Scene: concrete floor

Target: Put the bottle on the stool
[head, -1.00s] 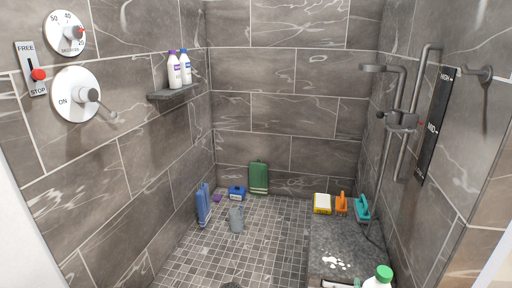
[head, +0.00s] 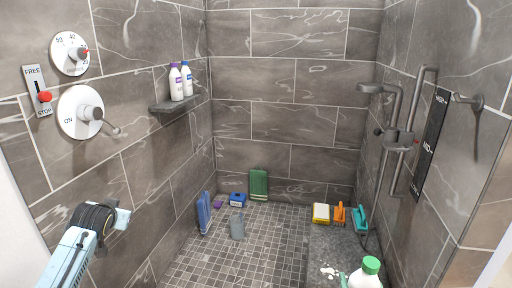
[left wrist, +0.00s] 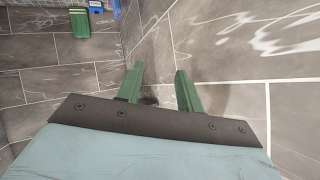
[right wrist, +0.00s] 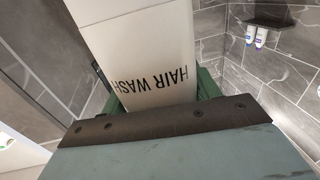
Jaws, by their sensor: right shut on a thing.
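The white bottle with a green cap (head: 366,276) is at the bottom right of the head view, cut off by the frame edge. In the right wrist view it is the white bottle reading "HAIR WASH" (right wrist: 150,50). My right gripper (right wrist: 160,92) is shut on it, with green fingers on both sides. A dark stone bench (head: 325,245) stands along the right wall behind the bottle; I cannot tell whether it is the stool, and no other stool shows. My left gripper (left wrist: 160,85) is open and empty, fingers apart, near the left wall.
A wall shelf (head: 175,104) holds two bottles. The middle floor is mostly clear.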

